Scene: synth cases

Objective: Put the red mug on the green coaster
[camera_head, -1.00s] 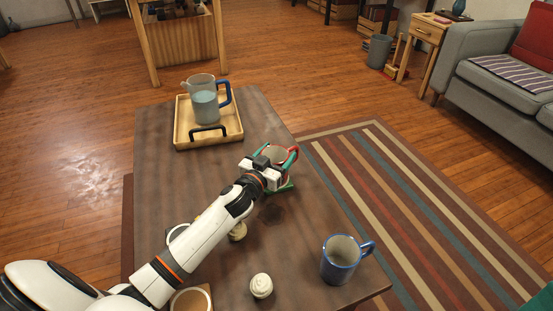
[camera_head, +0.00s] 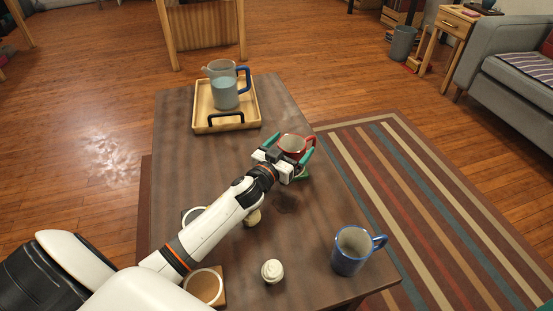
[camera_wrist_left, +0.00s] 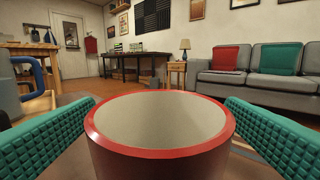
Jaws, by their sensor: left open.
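The red mug (camera_head: 291,142) stands upright near the right edge of the table, beyond my left wrist. A green sliver of the coaster (camera_head: 303,176) shows just below the mug; the rest is hidden by the gripper and mug. The mug appears to stand on it, though the contact is hidden. My left gripper (camera_head: 288,148) is open, with its green fingers on either side of the mug. In the left wrist view, the mug's red rim and pale empty inside (camera_wrist_left: 160,125) lie between the spread fingers. My right gripper is not in view.
A wooden tray (camera_head: 200,124) with a water pitcher (camera_head: 224,92) is at the table's far end. A blue mug (camera_head: 350,252) stands near the front right. A cream swirled item (camera_head: 272,271) and a brown coaster with a white ring (camera_head: 204,287) are at the front.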

